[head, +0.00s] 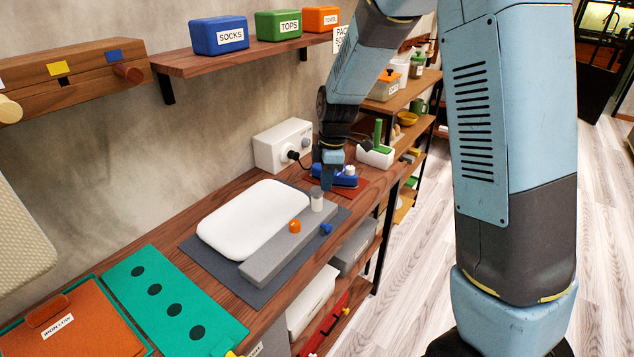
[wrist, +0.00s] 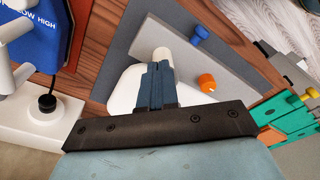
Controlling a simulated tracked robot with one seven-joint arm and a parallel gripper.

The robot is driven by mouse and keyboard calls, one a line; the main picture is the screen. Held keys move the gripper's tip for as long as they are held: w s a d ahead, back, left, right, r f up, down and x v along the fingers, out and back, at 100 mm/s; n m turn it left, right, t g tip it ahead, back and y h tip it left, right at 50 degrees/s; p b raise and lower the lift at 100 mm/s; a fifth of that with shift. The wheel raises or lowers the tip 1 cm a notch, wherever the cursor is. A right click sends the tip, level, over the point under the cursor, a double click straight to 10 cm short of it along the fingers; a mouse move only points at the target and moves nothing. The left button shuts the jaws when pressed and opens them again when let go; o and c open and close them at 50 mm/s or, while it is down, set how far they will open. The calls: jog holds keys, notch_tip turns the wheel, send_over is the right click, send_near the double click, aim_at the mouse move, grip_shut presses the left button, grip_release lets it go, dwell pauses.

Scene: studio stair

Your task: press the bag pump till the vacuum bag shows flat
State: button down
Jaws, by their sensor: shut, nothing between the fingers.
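The white vacuum bag (head: 252,222) lies on a dark grey mat and looks puffed, with rounded edges. A grey bar (head: 285,250) runs along its right side. A pale upright plunger (head: 317,200) stands at the bar's far end; it looks like the bag pump. My gripper (head: 328,186) is shut and empty, pointing down just behind the plunger. In the wrist view my closed fingers (wrist: 155,70) overlap the plunger's white end (wrist: 162,55); I cannot tell whether they touch. They also hide part of the bag (wrist: 122,88).
The bar carries an orange knob (head: 295,227) and a blue knob (head: 326,229). A green board (head: 172,299) lies at the near left. A shelf with boxes (head: 220,35) hangs above.

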jog(key=shift+d+r, duration=0.2)
jog(key=shift+d, duration=0.55)
jog(key=shift+a, duration=0.1)
notch_tip(320, 180, up, 14)
jog(key=d, duration=0.1)
jog(key=shift+w+d+f, duration=0.15)
jog(key=shift+d+f, duration=0.05)
dwell(0.4)
jog(key=shift+s+a+f, duration=0.15)
jog(key=shift+a+f, duration=0.75)
jog(key=shift+f, duration=0.05)
jog(key=shift+s+a+f, duration=0.1)
jog(key=shift+a+f, duration=0.8)
jog(key=shift+f, duration=0.05)
